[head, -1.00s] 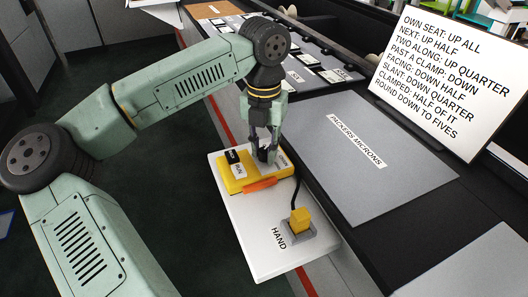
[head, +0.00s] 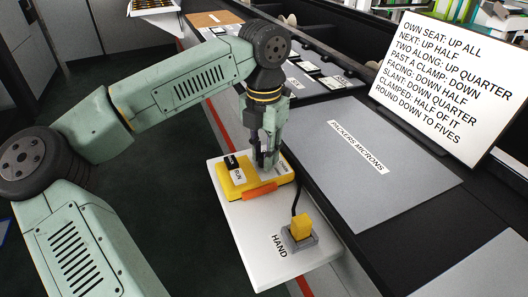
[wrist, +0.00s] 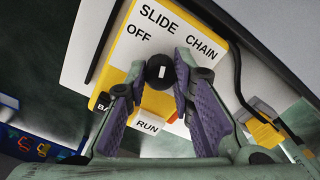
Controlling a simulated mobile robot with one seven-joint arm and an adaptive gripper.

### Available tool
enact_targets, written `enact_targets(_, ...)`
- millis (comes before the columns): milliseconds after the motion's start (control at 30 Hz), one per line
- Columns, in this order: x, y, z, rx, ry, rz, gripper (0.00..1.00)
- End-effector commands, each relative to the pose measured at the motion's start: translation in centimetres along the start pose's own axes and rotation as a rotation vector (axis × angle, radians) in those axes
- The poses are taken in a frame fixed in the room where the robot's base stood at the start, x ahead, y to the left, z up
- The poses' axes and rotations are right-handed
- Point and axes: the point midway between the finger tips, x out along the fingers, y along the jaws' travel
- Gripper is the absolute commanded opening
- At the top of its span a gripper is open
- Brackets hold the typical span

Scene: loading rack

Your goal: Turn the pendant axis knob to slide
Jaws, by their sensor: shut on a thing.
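The yellow pendant (head: 228,180) lies on a white board, with a white label plate on its face. In the wrist view the plate (wrist: 205,57) reads SLIDE, CHAIN and OFF around a round black axis knob (wrist: 154,69). The knob has a white mark on top; I cannot tell surely which label it points at. My gripper (wrist: 162,68) is shut on the knob, one finger on each side. In the head view my gripper (head: 266,162) points down at the pendant and hides the knob.
A RUN key (head: 237,176) and an orange part (head: 260,191) are on the pendant beside my fingers. A grey mat (head: 375,205) and a text screen (head: 447,75) are to the right.

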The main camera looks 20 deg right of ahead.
Motion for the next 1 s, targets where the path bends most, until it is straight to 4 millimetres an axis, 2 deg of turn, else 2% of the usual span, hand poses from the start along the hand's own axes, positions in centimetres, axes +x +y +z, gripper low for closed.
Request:
enact_targets(67,-0.1,0.0,0.0,-0.001,-0.001,0.0,0.0)
enact_targets(100,-0.1,0.0,0.0,-0.001,-0.001,0.001,0.24)
enact_targets(400,0.0,0.0,0.0,-0.001,0.0,0.0,0.43)
enact_targets(767,-0.6,0.0,0.0,-0.001,-0.001,0.001,0.43)
enact_targets(867,-2.0,0.0,0.0,-0.002,0.0,0.003,0.43)
enact_targets(1000,-5.0,0.0,0.1,-0.002,-0.002,0.003,0.43)
